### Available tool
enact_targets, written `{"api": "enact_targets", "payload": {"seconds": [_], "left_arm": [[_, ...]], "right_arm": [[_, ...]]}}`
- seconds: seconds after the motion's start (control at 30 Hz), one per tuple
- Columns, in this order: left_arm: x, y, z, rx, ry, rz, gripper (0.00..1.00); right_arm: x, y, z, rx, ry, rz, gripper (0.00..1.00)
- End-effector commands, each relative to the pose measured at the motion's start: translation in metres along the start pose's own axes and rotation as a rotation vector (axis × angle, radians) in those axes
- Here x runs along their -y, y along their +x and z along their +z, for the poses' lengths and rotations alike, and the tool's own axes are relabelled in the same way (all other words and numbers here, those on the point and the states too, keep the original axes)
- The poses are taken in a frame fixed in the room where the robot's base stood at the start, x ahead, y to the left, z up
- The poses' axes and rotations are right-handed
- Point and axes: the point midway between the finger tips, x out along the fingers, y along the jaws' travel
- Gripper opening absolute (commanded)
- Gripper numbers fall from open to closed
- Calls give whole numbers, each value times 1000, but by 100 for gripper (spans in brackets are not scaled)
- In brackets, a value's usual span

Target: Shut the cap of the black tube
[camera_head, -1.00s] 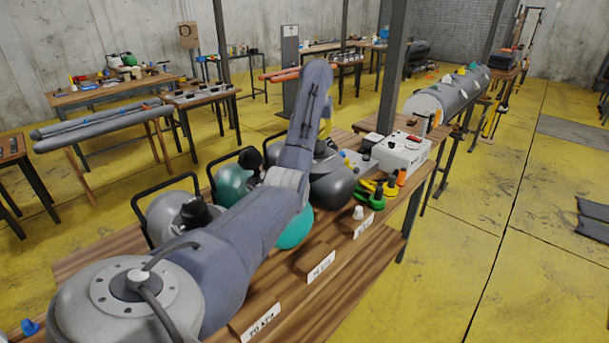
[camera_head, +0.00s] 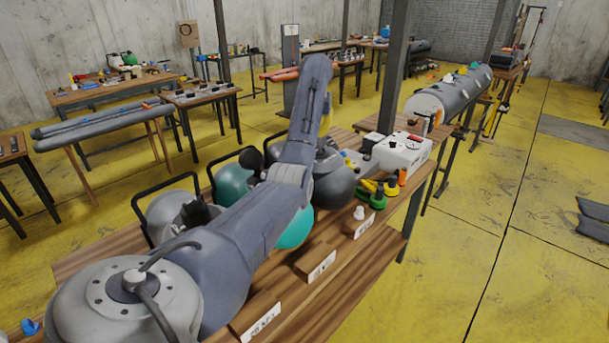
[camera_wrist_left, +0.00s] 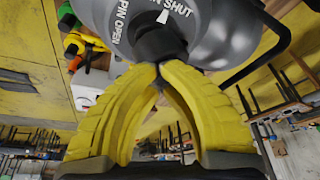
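The black tube (camera_head: 334,193) is a dark grey, rounded body at the far end of a row on the wooden bench, partly behind my left arm. The left wrist view shows its grey top (camera_wrist_left: 95,12) with lettering that reads in part "PIN OPEN" and "SHUT", and a black cap (camera_wrist_left: 160,42) at the middle. My left gripper (camera_wrist_left: 159,70) has yellow fingers whose tips meet right in front of the cap. I see no clear thing between them; whether they touch the cap is hidden. In the head view only a bit of yellow finger shows. My right gripper is not in view.
A teal tube (camera_head: 231,184) and a light grey tube (camera_head: 160,210) with black handles stand nearer on the bench. A white box (camera_head: 402,153), green and yellow fittings (camera_head: 376,195) and labelled wooden blocks (camera_head: 315,260) lie along the right side. A pillar (camera_head: 392,80) rises behind.

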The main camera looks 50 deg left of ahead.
Motion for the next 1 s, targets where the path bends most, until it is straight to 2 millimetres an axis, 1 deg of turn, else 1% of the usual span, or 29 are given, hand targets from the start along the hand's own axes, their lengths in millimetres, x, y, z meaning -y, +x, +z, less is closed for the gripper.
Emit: {"api": "enact_targets", "payload": {"seconds": [0.2,0.5,0.7,1.0], "left_arm": [[-3,-20,-8,-7,0,7,0],[-3,-43,-16,-9,0,10,0],[-3,-49,-18,-9,1,10,0],[-3,-50,-18,-10,1,10,0]], "right_arm": [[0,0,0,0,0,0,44],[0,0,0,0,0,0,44],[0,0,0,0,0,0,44],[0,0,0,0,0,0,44]]}}
